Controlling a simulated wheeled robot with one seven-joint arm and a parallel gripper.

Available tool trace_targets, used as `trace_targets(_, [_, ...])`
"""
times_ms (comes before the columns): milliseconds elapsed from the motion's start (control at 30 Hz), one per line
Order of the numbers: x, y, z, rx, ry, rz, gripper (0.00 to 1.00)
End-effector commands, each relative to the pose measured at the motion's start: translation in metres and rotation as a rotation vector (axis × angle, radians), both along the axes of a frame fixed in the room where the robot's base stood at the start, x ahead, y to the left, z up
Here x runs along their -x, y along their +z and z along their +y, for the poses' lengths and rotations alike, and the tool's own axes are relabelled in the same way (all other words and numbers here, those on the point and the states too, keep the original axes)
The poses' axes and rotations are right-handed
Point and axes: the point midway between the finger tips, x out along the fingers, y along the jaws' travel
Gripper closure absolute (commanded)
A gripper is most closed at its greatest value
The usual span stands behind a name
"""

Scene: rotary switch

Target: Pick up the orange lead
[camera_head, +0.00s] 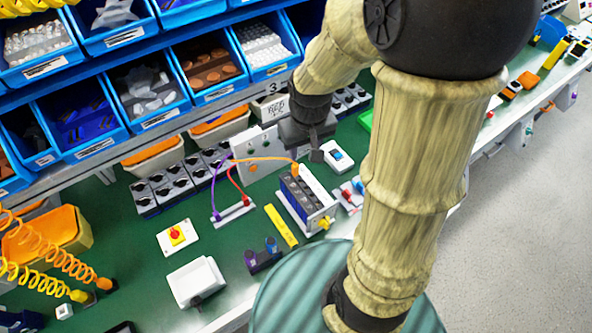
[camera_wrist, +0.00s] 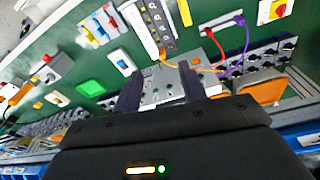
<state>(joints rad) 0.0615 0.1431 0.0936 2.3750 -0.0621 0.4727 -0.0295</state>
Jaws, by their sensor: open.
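The orange lead (camera_head: 262,160) arcs between the black terminal block (camera_head: 305,200) and the grey panel (camera_head: 258,150) in the head view. Its orange plug end sits at the top of the block. In the wrist view the orange lead (camera_wrist: 190,63) runs just beyond my fingertips, from the block towards the right. My gripper (camera_wrist: 160,82) is open, with its two dark fingers apart in front of the grey panel and nothing seen between them. In the head view my gripper (camera_head: 316,150) is over the bench, right of the lead and partly hidden by my arm.
Purple and red leads (camera_head: 240,188) stand left of the block on a small white strip (camera_head: 234,213). A yellow bar (camera_head: 281,226) lies in front. Black rotary switches (camera_head: 165,185) line the back, below blue bins (camera_head: 205,70). A white-and-blue switch (camera_head: 338,156) sits right of my gripper.

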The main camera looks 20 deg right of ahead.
Motion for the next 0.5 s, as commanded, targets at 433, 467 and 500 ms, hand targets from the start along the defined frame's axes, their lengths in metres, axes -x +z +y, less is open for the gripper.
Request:
trace_targets(433, [-0.098,-0.038,0.000,0.005,0.201,0.153,0.58])
trace_targets(467, [-0.098,-0.038,0.000,0.005,0.202,0.154,0.58])
trace_targets(500, [-0.098,-0.038,0.000,0.005,0.203,0.154,0.58])
